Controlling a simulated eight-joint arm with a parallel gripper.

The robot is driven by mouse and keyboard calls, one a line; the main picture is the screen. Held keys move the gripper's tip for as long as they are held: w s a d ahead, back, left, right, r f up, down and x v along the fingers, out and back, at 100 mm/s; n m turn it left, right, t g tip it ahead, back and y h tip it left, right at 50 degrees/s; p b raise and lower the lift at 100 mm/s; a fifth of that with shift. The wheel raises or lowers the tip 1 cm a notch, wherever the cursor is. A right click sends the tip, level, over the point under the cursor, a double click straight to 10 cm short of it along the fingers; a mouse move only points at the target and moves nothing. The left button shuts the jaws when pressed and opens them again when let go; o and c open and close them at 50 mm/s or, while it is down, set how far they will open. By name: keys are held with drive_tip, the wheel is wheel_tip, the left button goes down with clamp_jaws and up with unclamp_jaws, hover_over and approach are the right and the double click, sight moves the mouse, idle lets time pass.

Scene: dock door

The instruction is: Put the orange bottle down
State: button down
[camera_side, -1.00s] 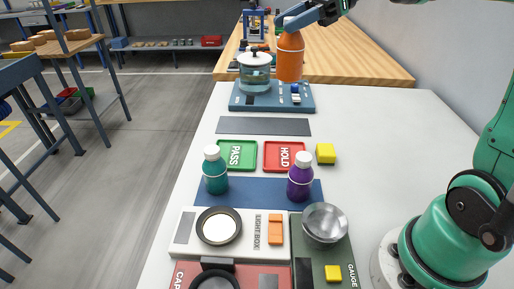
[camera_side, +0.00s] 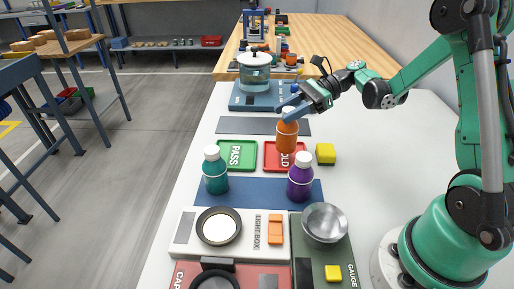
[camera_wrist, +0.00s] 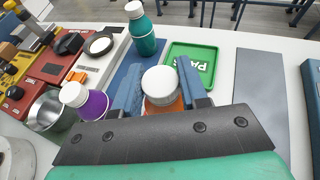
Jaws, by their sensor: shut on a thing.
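The orange bottle (camera_side: 287,136) with a white cap is upright in my gripper (camera_side: 289,113). In the side view it appears over the red HOLD tray (camera_side: 272,157); I cannot tell whether its base touches the tray. In the wrist view the two blue fingers stand on either side of the white cap (camera_wrist: 160,84), and little of the orange body shows. The HOLD tray is hidden there by the gripper and bottle. The green PASS tray (camera_side: 237,154) is empty, just left of the HOLD tray.
A teal bottle (camera_side: 215,172) and a purple bottle (camera_side: 300,180) stand on the blue mat (camera_side: 258,192) in front of the trays. A yellow block (camera_side: 325,153) sits right of the HOLD tray. A metal bowl (camera_side: 325,223) is nearer. A glass pot (camera_side: 254,74) stands behind.

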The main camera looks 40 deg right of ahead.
drive_tip(key=shift+f, duration=1.25)
drive_tip(key=shift+c, duration=2.4)
unclamp_jaws()
drive_tip(key=v, duration=0.7)
drive_tip(key=s+a+r+n+h, duration=0.1)
drive_tip(key=a+n+h, duration=0.2)
drive_tip(key=n, duration=0.3)
drive_tip(key=s+a+n+h, duration=0.2)
drive_tip(key=a+n+h, duration=0.2)
drive_tip(key=n, duration=0.2)
drive_tip(key=s+a+r+n+h, duration=0.1)
drive_tip(key=s+a+n+h, duration=0.1)
drive_tip(key=a+n+h, duration=0.2)
drive_tip(key=shift+a+r+n, duration=0.1)
drive_tip(key=shift+r+n, duration=0.25)
drive_tip(key=shift+n, duration=0.85)
drive_tip(key=n+t, duration=0.1)
drive_tip(key=n, duration=0.1)
drive_tip(key=n+t+h, duration=0.1)
drive_tip(key=n, duration=0.1)
drive_tip(key=shift+s+a+r, duration=0.15)
drive_tip(key=shift+s+a, duration=0.05)
drive_tip(key=shift+s, duration=0.15)
